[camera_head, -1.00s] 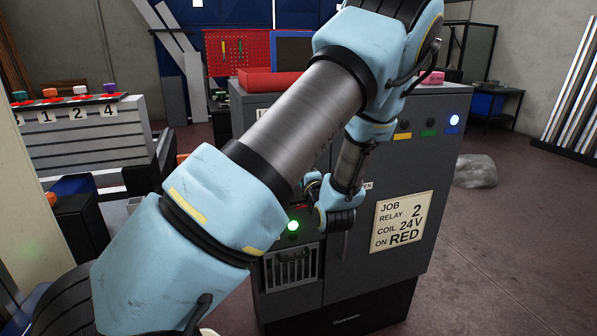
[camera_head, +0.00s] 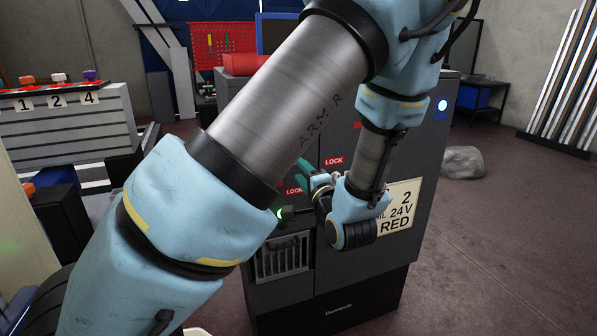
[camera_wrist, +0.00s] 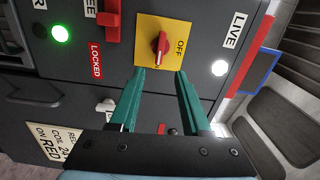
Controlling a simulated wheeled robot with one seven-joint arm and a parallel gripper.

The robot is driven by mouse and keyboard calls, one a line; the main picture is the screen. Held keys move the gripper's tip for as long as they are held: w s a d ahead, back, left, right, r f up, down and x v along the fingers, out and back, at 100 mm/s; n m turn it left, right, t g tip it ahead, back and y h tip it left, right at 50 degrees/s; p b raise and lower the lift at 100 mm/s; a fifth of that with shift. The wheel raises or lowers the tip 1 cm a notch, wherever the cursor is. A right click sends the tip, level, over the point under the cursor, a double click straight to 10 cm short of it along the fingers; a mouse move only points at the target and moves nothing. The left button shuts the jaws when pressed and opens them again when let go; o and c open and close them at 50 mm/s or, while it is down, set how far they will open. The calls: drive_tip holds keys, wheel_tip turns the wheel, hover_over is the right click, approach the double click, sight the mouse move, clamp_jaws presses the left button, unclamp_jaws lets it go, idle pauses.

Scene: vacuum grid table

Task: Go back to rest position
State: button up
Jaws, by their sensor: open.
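My gripper (camera_wrist: 159,72) is open in the wrist view, with two teal fingers apart and nothing between them. The fingers point at the front of a dark grey cabinet (camera_wrist: 70,78), just short of a red rotary switch (camera_wrist: 160,47) on a yellow plate marked OFF. I cannot tell the exact gap to the switch. In the head view, a teal finger (camera_head: 301,174) shows in front of the cabinet (camera_head: 345,270), partly hidden by my blue arm.
A green lamp (camera_wrist: 60,34), a red handle (camera_wrist: 111,20) and a lit white lamp (camera_wrist: 220,68) are near the switch. A job sign (camera_head: 402,200) is on the cabinet. A striped-drawer bench (camera_head: 65,130) stands at left. Open floor (camera_head: 490,240) lies at right.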

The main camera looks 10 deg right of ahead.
drive_tip(key=w+a+f+n+g+h, duration=0.2)
drive_tip(key=a+f+n+g+h, duration=0.1)
drive_tip(key=a+f+n+g, duration=0.45)
drive_tip(key=s+a+r+n+g, duration=0.3)
drive_tip(key=s+a+n+g, duration=0.4)
drive_tip(key=s+a, duration=0.5)
drive_tip(key=a+g, duration=0.1)
drive_tip(key=a, duration=0.2)
drive_tip(key=shift+s+a+r+g+y, duration=0.25)
drive_tip(key=shift+s+r+g+y, duration=0.05)
drive_tip(key=shift+s+r+g, duration=0.1)
